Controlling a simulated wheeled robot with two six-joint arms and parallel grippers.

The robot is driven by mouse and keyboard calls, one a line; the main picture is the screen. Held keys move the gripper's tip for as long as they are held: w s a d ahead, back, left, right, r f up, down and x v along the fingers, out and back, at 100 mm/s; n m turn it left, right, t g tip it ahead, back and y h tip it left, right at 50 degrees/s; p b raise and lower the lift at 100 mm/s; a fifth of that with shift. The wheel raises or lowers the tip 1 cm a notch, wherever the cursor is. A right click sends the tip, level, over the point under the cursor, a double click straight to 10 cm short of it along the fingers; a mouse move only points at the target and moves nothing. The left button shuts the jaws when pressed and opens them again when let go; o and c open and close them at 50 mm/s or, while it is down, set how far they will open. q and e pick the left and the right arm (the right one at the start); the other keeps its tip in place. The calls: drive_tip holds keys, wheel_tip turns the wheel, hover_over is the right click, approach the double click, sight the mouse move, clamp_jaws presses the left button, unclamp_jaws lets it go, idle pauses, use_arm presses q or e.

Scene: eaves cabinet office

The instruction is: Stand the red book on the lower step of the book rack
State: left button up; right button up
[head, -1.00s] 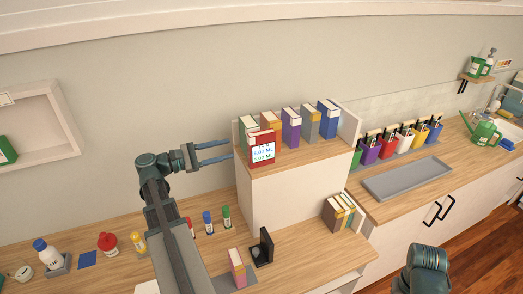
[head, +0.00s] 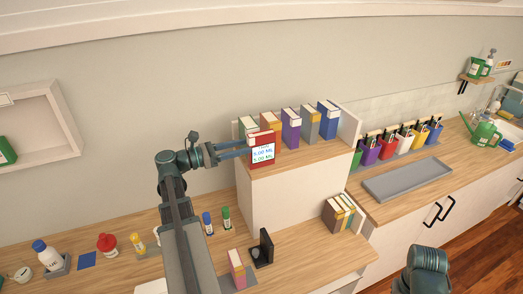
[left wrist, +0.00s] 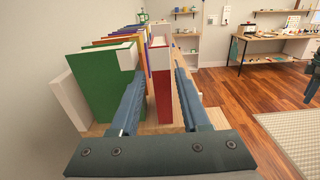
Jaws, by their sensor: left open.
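The red book (head: 262,150) stands upright on the upper wooden top, at the front left of a row of books, its labelled cover facing me. My left gripper (head: 246,148) is open and reaches in from the left at the book. In the left wrist view the red book (left wrist: 162,85) is between the two open fingers (left wrist: 160,98), with gaps beside it; contact is not clear. The white stepped unit, seemingly the book rack, has a higher top (head: 300,157) and a lower wooden surface (head: 310,243). My right gripper is out of view.
A green book (left wrist: 105,85) stands close beside the left finger. Several brown and yellow books (head: 337,214) stand on the lower surface at right. A pink book (head: 237,268) and a black bookend (head: 263,248) stand at its front left. The surface between is clear.

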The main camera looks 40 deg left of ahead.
sight(261, 142)
use_arm(q)
drive_tip(key=shift+x, duration=3.6)
drive_tip(key=shift+r, duration=0.15)
drive_tip(key=shift+d, duration=0.1)
clamp_jaws()
